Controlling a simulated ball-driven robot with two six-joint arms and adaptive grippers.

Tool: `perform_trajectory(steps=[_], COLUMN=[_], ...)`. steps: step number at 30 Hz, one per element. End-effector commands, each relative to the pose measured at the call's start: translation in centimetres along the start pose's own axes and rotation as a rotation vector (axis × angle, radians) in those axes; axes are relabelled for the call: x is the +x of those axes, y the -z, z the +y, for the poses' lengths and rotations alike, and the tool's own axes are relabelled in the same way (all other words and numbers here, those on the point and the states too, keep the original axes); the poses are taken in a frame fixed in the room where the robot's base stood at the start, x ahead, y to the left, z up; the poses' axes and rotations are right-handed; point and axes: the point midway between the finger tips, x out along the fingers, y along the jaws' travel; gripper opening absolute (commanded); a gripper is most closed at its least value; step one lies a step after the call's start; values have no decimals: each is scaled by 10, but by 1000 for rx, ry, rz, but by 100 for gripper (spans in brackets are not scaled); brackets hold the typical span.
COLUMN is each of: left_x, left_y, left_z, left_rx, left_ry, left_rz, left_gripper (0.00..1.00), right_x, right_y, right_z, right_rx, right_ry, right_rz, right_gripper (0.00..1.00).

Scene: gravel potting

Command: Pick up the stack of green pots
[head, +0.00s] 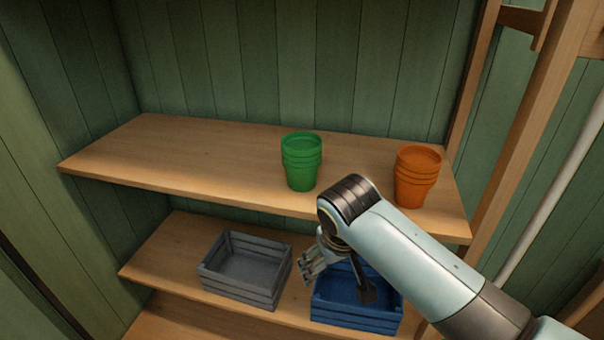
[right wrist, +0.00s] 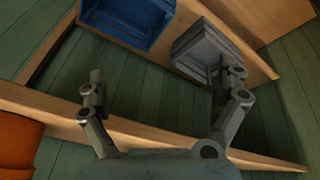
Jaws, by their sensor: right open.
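The stack of green pots (head: 301,160) stands upright on the upper shelf (head: 180,158), near its front edge, in the head view. My right gripper (head: 308,268) is below and in front of that shelf, apart from the green pots, near the lower crates. In the right wrist view its two fingers (right wrist: 165,88) are spread apart with nothing between them. The green pots do not show in the right wrist view. My left gripper is not in view.
A stack of orange pots (head: 417,175) stands right of the green pots. The upper shelf is clear left of the green pots.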

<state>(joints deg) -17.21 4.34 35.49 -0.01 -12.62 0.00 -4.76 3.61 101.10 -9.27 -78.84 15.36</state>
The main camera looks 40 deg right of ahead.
Motion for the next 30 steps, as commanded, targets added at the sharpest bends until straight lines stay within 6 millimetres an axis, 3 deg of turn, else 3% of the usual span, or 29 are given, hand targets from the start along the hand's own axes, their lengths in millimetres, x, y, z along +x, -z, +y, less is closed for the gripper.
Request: perform_trajectory(steps=[3, 12, 19, 22, 30], left_x=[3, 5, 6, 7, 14], left_y=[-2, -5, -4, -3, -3], left_z=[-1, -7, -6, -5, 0], left_rx=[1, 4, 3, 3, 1], left_ry=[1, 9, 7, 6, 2], left_rz=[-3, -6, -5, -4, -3], left_gripper=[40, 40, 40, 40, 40], right_x=[-50, -117, -167, -168, -127], right_y=[49, 158, 214, 222, 227], right_z=[3, 4, 6, 8, 14], right_rx=[100, 383, 567, 597, 602], right_ry=[-22, -87, -114, -121, -123], right_rz=[46, 104, 138, 142, 142], right_gripper=[100, 100, 100, 100, 100])
